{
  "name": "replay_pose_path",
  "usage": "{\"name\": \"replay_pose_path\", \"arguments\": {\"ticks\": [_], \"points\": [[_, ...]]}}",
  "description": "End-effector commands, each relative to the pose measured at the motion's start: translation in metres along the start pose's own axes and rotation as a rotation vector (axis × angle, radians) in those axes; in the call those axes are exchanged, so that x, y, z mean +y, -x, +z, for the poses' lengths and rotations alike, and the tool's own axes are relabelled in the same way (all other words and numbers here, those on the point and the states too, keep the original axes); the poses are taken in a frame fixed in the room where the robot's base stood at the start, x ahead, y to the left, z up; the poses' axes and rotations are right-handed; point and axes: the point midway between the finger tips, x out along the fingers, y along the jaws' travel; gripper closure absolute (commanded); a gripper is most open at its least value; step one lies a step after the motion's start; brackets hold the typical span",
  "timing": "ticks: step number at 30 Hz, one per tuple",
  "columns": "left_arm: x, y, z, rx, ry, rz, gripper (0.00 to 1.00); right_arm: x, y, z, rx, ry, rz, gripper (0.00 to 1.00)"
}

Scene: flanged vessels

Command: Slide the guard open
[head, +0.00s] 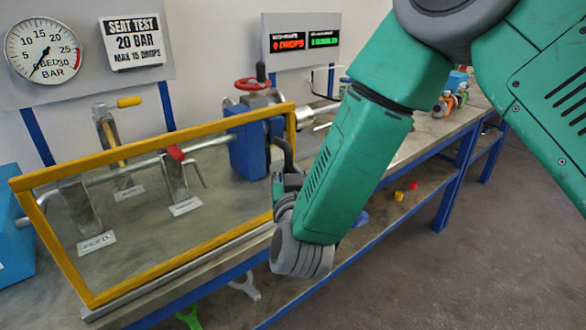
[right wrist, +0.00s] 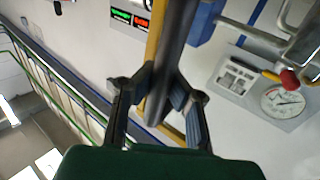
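The guard is a clear panel in a yellow frame (head: 180,135), standing along the bench's front edge before the pipework. A dark grey bar handle (head: 286,150) stands at its right end. My right gripper (head: 287,185) is at this handle, partly hidden by my green arm in the head view. In the right wrist view the bar (right wrist: 175,50) runs between the fingers (right wrist: 162,88). The pads close in on both sides and appear to touch it. My left gripper is not in view.
Behind the guard are a pipe, a red-tipped lever (head: 175,153), a yellow-handled valve (head: 128,102) and a blue block (head: 248,150). A red handwheel (head: 252,84) is beyond. A gauge (head: 43,50) hangs on the wall. The bench continues right, with small items (head: 450,98) at its far end.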

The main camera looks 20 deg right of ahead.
Motion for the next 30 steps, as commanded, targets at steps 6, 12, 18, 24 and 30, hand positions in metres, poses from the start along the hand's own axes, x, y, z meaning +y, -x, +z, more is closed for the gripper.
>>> {"name": "replay_pose_path", "arguments": {"ticks": [6, 12, 18, 24, 30], "points": [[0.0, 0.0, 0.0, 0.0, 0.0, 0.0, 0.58, -0.004, 0.006, 0.007, -0.019, 0.003, -0.008, 1.0], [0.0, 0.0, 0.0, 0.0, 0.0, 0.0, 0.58, -0.004, 0.005, 0.006, -0.016, 0.003, -0.009, 0.64], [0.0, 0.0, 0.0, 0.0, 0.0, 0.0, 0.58, -0.004, 0.001, 0.005, -0.013, 0.002, -0.007, 0.64], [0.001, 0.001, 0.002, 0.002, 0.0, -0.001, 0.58, -0.004, 0.013, 0.004, -0.012, 0.002, -0.009, 0.64], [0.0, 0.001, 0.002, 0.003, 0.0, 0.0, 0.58, -0.005, 0.052, 0.004, -0.012, 0.007, -0.011, 0.64]]}}
